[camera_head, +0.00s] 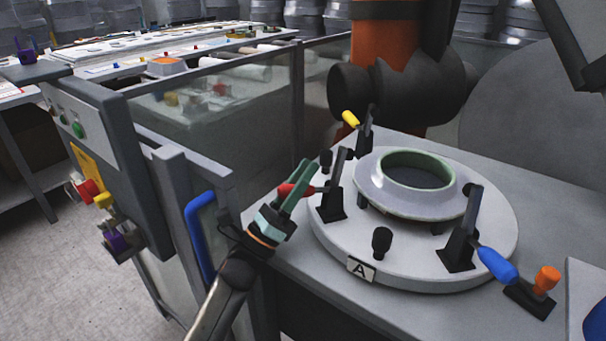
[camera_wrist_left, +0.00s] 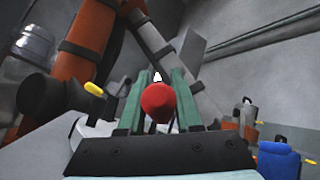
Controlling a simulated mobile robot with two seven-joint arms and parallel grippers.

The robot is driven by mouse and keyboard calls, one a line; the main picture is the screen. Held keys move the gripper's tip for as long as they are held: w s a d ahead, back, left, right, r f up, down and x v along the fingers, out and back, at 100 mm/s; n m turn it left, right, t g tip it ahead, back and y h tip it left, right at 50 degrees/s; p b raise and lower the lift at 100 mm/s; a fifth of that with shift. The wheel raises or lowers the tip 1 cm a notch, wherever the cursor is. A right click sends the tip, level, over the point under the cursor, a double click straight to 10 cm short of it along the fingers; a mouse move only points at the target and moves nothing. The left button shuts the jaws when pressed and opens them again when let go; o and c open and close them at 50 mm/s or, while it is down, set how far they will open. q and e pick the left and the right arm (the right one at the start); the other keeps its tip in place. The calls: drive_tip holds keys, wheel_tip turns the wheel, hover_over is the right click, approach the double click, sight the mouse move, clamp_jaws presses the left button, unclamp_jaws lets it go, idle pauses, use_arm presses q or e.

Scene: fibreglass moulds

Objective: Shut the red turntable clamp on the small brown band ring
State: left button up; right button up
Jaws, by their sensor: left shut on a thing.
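My left gripper (camera_head: 310,177) has green fingers and is shut on the red handle (camera_head: 289,190) of the red turntable clamp. In the left wrist view the round red handle end (camera_wrist_left: 158,102) sits between the two fingers (camera_wrist_left: 157,98). The red clamp's black arm and base (camera_head: 331,205) stand at the left rim of the round turntable (camera_head: 340,243). The handle points outward from the base. A ring (camera_head: 369,188) lies raised at the turntable's centre; it looks pale grey with a green inner rim, not brown. Whether the clamp touches the ring cannot be told. My right gripper is not in view.
A yellow-handled clamp (camera_head: 350,119) stands at the back and a blue-handled clamp (camera_head: 496,264) at the front right. A black knob (camera_head: 381,240) stands on the turntable. A control post (camera_head: 110,165) and glass panels (camera_head: 235,115) stand left.

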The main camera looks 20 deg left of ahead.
use_arm(q)
clamp_jaws()
idle(0.8)
